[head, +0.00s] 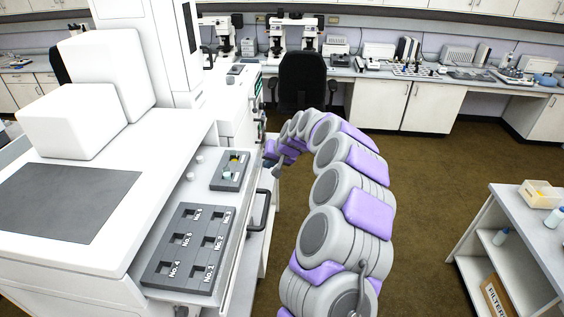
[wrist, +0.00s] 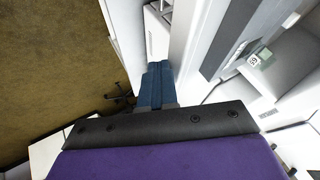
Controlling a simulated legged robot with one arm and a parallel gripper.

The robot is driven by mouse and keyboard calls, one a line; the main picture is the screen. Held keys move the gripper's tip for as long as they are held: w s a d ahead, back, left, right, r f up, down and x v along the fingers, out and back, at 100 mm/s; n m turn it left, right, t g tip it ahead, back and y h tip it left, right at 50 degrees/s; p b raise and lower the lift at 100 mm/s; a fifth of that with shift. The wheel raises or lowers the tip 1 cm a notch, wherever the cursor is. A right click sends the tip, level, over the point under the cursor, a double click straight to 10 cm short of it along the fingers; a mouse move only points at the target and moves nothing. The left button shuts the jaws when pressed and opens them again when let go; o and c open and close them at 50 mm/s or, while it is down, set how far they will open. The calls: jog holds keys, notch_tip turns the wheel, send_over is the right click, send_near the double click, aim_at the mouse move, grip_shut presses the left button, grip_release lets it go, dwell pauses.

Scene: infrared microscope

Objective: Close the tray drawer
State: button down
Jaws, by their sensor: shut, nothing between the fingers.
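The tray drawer (head: 238,262) stands pulled out from the white instrument at the left in the head view. Its dark grey tray (head: 158,268) has several numbered slots. A smaller grey holder (head: 231,170) with small items sits behind it. The drawer's dark handle (head: 262,210) is on its right-hand front. My arm arches up from the bottom right and bends left beyond the handle; its end is small and partly hidden there. In the wrist view, my gripper (wrist: 158,68) shows blue fingers together, with nothing between them. I cannot tell there whether they touch anything.
The white instrument (head: 155,180) fills the left. A black chair (head: 303,80) stands before the back bench (head: 380,97). A shelf unit (head: 500,218) with a yellow box (head: 541,194) is at the right. The brown floor (head: 430,165) between is free.

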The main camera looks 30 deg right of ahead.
aim_at(219, 160)
jog(key=w+a+p, duration=0.1)
jog(key=w+a, duration=0.2)
jog(key=a, duration=0.1)
jog(key=w+a, duration=0.3)
jog(key=a, duration=0.2)
jog(key=w+a+p, duration=0.1)
jog(key=w+a, duration=0.2)
jog(key=a, duration=0.1)
jog(key=shift+w+a+p, duration=0.1)
jog(key=shift+a+p, duration=0.25)
jog(key=shift+w+a+r, duration=0.15)
jog(key=shift+w, duration=0.05)
